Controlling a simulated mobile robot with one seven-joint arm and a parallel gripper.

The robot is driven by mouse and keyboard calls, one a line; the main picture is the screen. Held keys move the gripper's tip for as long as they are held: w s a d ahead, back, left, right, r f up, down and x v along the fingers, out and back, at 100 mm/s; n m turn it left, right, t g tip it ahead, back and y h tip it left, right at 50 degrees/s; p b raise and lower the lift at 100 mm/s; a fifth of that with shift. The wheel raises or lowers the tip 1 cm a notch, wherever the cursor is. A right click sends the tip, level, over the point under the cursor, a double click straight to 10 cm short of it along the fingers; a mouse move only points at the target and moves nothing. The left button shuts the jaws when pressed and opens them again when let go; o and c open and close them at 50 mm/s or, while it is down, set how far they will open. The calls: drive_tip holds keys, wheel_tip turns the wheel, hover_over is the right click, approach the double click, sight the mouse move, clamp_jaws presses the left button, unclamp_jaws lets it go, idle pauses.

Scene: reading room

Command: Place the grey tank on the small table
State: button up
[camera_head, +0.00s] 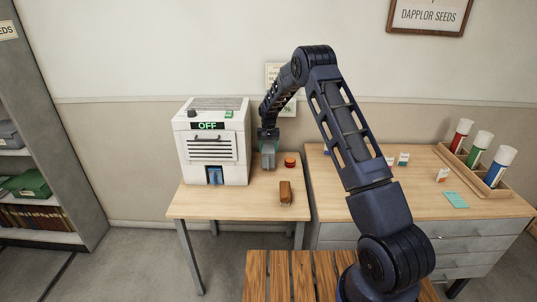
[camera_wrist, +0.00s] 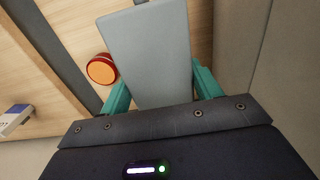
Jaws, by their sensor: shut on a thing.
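The grey tank (camera_head: 268,158) is a pale grey block between the teal fingers of my gripper (camera_head: 268,147). In the wrist view the tank (camera_wrist: 150,50) fills the space between the fingers, which press on both its sides. It is upright in the head view, at the back of a small wooden table (camera_head: 235,208), just right of a white machine. I cannot tell whether its base touches the tabletop or hangs slightly above it. My gripper points down and hides the tank's top in the head view.
The white machine (camera_head: 213,150) reads OFF. A red-orange round container (camera_head: 290,161) and a brown brush (camera_head: 285,192) are nearby on the table. A drawer desk (camera_head: 420,208) with a tube rack (camera_head: 470,172) stands right; a slatted bench (camera_head: 300,275) is in front. The table's front left is clear.

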drive_tip(key=shift+f, duration=1.75)
drive_tip(key=shift+f, duration=0.2)
drive_tip(key=o, duration=1.1)
drive_tip(key=shift+c, duration=0.2)
drive_tip(key=shift+r, duration=0.1)
wheel_tip(320, 180, up, 12)
drive_tip(key=shift+r, duration=0.15)
